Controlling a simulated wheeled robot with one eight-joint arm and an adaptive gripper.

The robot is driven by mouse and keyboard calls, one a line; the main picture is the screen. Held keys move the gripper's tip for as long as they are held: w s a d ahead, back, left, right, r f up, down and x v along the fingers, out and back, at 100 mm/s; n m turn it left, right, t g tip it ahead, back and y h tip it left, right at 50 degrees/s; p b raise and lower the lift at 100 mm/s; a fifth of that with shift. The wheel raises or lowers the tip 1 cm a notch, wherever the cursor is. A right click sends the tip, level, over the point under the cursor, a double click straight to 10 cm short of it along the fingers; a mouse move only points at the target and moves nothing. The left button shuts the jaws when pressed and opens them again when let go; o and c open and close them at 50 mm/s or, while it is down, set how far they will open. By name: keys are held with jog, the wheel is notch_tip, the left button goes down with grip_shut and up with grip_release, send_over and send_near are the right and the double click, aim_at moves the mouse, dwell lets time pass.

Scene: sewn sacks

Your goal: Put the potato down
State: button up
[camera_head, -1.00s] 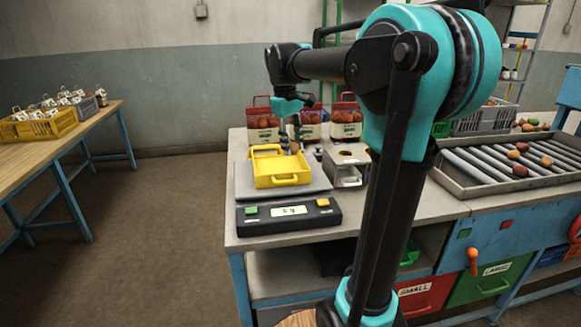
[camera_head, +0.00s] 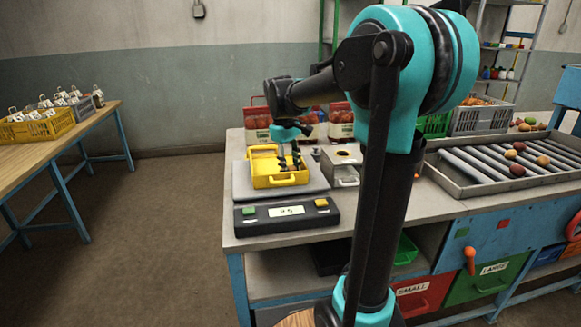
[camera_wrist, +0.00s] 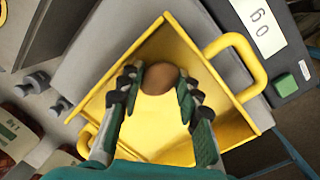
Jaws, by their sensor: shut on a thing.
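A brown potato (camera_wrist: 159,78) shows in the wrist view between the fingers of my gripper (camera_wrist: 155,85), which is shut on it. The potato is over the inside of a yellow tray (camera_wrist: 137,69) with looped handles. Whether it touches the tray floor I cannot tell. In the head view my gripper (camera_head: 289,164) reaches down into the yellow tray (camera_head: 280,181), and the potato is not clear there. The tray sits on the grey plate of a scale (camera_head: 288,213) with a small display and green and yellow buttons.
A grey metal box (camera_head: 342,163) stands right of the tray. A roller tray (camera_head: 505,162) with several loose potatoes is at the right. A wooden table (camera_head: 40,155) stands at the left.

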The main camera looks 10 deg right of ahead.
jog(key=o, duration=0.8)
jog(key=r, duration=0.4)
jog(key=a+r, duration=0.1)
jog(key=r, duration=0.7)
jog(key=shift+s+a+r, duration=0.1)
jog(key=shift+a, duration=0.2)
